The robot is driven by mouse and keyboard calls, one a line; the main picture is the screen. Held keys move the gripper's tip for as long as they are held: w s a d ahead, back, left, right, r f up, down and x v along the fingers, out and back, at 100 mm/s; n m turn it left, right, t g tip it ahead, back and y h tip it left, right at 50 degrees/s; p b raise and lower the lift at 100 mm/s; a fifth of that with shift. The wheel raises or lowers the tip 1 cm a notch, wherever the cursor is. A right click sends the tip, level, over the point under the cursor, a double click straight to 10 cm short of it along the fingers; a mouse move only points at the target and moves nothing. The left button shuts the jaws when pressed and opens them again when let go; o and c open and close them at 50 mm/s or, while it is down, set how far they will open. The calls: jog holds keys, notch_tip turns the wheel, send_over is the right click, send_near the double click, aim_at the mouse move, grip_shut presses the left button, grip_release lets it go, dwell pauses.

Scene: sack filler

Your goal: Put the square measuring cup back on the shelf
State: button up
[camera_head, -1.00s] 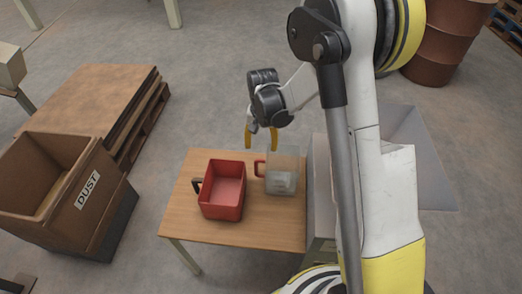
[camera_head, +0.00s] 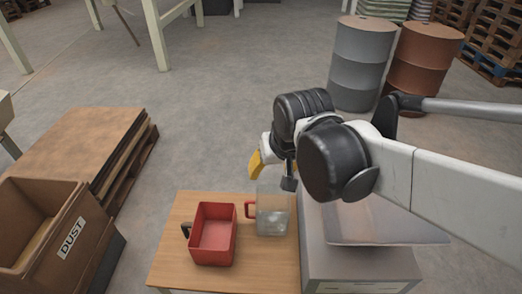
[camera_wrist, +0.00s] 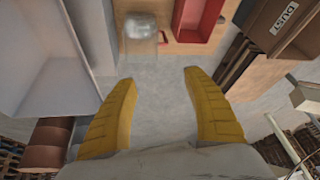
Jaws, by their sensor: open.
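A clear square measuring cup (camera_head: 272,222) with a red handle stands at the right side of the small wooden table. It also shows in the wrist view (camera_wrist: 141,36), at the top middle. A red square container (camera_head: 213,238) with a dark handle stands to its left, apart from it. My gripper (camera_wrist: 160,77) is open and empty, with its yellow fingers wide apart. In the head view it hangs just behind and above the clear cup, not touching it. One finger is mostly hidden there by the wrist. I cannot make out a shelf for certain.
A grey cabinet (camera_head: 352,262) with a pale tray (camera_head: 375,222) adjoins the wooden table (camera_head: 180,262) on the right. A brown box marked DUST (camera_head: 88,262) and stacked boards (camera_head: 75,148) stand left. Drums (camera_head: 358,62) stand behind. The floor behind the table is clear.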

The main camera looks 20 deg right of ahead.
jog(key=s+n+t, duration=0.1)
jog(key=s+t, duration=0.1)
jog(key=s, duration=0.5)
jog(key=shift+d+r, duration=0.15)
jog(key=shift+r, duration=0.25)
dwell(0.6)
